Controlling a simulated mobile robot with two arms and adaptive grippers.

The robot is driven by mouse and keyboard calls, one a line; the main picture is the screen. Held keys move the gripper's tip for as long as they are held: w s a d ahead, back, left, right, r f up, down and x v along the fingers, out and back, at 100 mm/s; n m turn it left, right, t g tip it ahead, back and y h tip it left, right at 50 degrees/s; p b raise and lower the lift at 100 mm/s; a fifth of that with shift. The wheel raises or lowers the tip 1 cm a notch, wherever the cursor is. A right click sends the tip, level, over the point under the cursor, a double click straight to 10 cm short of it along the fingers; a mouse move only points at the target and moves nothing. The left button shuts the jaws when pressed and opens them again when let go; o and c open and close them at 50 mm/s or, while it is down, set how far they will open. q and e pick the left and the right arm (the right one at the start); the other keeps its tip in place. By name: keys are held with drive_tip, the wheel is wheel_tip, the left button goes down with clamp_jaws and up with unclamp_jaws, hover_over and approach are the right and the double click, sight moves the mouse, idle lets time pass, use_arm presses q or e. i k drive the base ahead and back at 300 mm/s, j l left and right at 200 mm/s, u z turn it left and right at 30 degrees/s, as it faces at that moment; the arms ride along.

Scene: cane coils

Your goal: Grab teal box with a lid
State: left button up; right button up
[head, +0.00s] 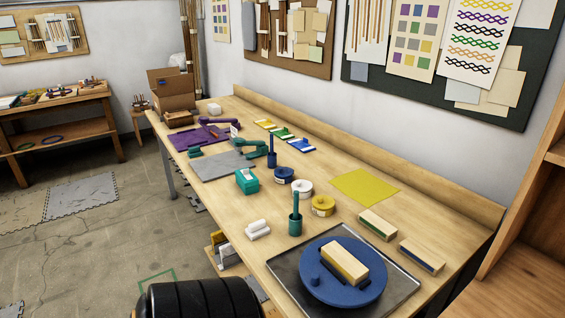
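The teal box with a lid (247,182) stands on the long wooden workbench (232,219), near its front edge and about midway along it. A small white patch shows on its front. It is beside the grey mat (222,166), and its top looks closed. Neither of my grippers is in view, and nothing is touching the box.
Blue (284,175), white (302,189) and yellow (323,206) rolls stand right of the box. A teal cup (295,226) and white rolls (258,230) are nearer. A blue turntable (320,285) is at front right. Green tools (252,149) lie behind the box.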

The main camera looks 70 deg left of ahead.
sight(250, 186)
drive_tip(key=u, duration=2.4)
drive_tip(key=i+j+z, duration=0.15)
drive_tip(key=z, duration=0.55)
drive_tip(key=i+j+z, duration=0.15)
drive_tip(key=j, duration=0.2)
drive_tip(key=i+j+z, duration=0.15)
drive_tip(key=j, duration=0.25)
drive_tip(key=i+j+z, duration=0.15)
drive_tip(key=j, duration=0.2)
drive_tip(key=j+z, duration=0.15)
drive_tip(key=j, duration=0.25)
drive_tip(key=i+j+z, duration=0.15)
drive_tip(key=j, duration=0.3)
